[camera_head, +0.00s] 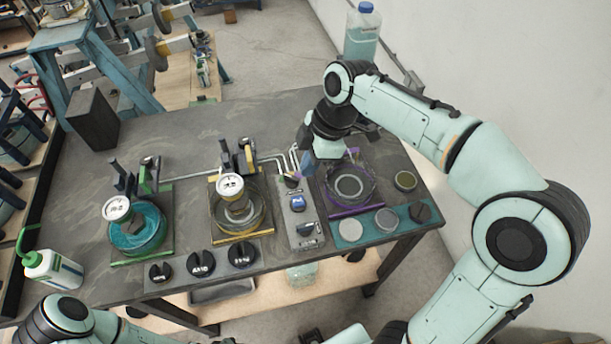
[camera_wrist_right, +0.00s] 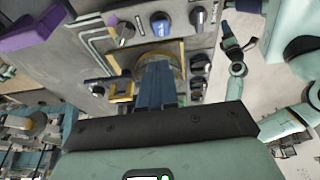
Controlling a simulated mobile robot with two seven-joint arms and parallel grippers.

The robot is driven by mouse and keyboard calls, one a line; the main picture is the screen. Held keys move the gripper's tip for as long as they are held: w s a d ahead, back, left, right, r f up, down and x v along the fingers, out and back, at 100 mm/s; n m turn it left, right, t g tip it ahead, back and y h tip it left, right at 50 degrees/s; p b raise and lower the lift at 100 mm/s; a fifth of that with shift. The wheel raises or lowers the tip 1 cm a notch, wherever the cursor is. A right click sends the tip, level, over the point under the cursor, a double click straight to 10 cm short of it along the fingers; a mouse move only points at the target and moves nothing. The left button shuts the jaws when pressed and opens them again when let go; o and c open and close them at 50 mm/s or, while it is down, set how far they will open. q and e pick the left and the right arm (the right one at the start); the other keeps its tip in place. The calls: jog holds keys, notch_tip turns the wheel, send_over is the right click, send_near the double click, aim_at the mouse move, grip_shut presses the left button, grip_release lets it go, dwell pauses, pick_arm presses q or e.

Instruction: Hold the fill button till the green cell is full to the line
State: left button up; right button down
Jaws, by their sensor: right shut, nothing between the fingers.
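The green cell (camera_head: 137,230) is a round clear vessel with teal liquid on a green-edged plate at the table's left. Its line is too small to read. A grey control panel (camera_head: 304,217) stands between the yellow and purple cells. It carries a blue button (camera_head: 297,203), which also shows in the right wrist view (camera_wrist_right: 160,25); I cannot read its label. My right gripper (camera_head: 307,168) is shut and empty above the panel's far end, apparently clear of the button. Its shut fingers show in the wrist view (camera_wrist_right: 158,68). My left arm enters at lower left; its jaws are unclear.
The yellow cell (camera_head: 240,212) and purple cell (camera_head: 350,186) flank the panel. Black knobs (camera_head: 201,264) line the front edge. Metal pipes (camera_head: 270,160) run behind the panel. A white bottle (camera_head: 52,270) stands at the left corner, a dark block (camera_head: 93,120) at the back left.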

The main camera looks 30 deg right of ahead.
jog(key=shift+v, duration=1.1)
jog(key=shift+d, duration=0.1)
